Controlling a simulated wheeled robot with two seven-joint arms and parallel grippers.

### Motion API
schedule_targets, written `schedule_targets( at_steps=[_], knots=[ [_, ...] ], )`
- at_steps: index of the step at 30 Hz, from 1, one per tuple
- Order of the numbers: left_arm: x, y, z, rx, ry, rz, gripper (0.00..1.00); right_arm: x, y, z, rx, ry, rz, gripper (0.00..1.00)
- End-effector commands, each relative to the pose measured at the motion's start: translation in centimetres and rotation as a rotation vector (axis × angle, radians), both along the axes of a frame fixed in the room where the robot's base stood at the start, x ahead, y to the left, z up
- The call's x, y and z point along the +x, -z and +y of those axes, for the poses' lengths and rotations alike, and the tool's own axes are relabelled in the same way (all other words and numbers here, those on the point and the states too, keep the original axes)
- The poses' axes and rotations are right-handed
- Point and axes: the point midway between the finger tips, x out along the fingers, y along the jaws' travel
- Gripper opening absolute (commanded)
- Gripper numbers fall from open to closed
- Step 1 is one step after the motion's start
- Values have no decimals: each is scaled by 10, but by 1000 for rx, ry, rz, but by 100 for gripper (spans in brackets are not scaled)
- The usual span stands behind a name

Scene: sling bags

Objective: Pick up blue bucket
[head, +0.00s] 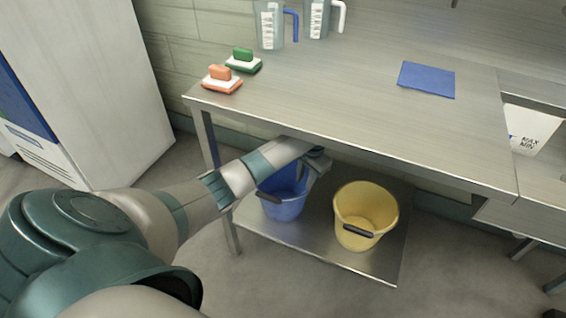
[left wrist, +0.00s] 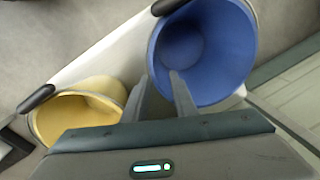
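The blue bucket (head: 284,200) stands on the lower shelf under the table, partly hidden by my left arm. Its open top also faces the left wrist view (left wrist: 205,50). My left gripper (head: 316,163) is under the tabletop, at the bucket's upper right edge. In the left wrist view the gripper's two fingers (left wrist: 160,82) are apart. One finger overlaps the bucket's inside and the other shows just outside its rim; I cannot tell whether they touch it. My right gripper is in neither view.
A yellow bucket (head: 364,212) stands right of the blue one on the lower shelf (head: 375,262). The tabletop (head: 340,95) is close above my left arm. It holds two soap dishes, jugs and a blue cloth (head: 427,80). A table leg (head: 208,137) stands left.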

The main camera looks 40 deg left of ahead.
Motion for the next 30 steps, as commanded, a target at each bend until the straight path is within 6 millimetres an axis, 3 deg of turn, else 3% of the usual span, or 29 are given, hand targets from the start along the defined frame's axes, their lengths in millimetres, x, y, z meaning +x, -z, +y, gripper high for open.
schedule_targets(
  at_steps=[3, 9, 23, 30],
  knots=[
    [-1, 21, 2, -1, -1, 3, 25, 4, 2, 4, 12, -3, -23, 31],
    [0, 41, 4, -1, -1, 1, 25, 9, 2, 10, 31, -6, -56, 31],
    [0, 47, 5, 0, 0, 1, 25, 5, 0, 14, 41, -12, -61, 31],
    [-4, 72, 6, 0, 0, 3, 25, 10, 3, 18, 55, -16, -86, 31]
  ],
)
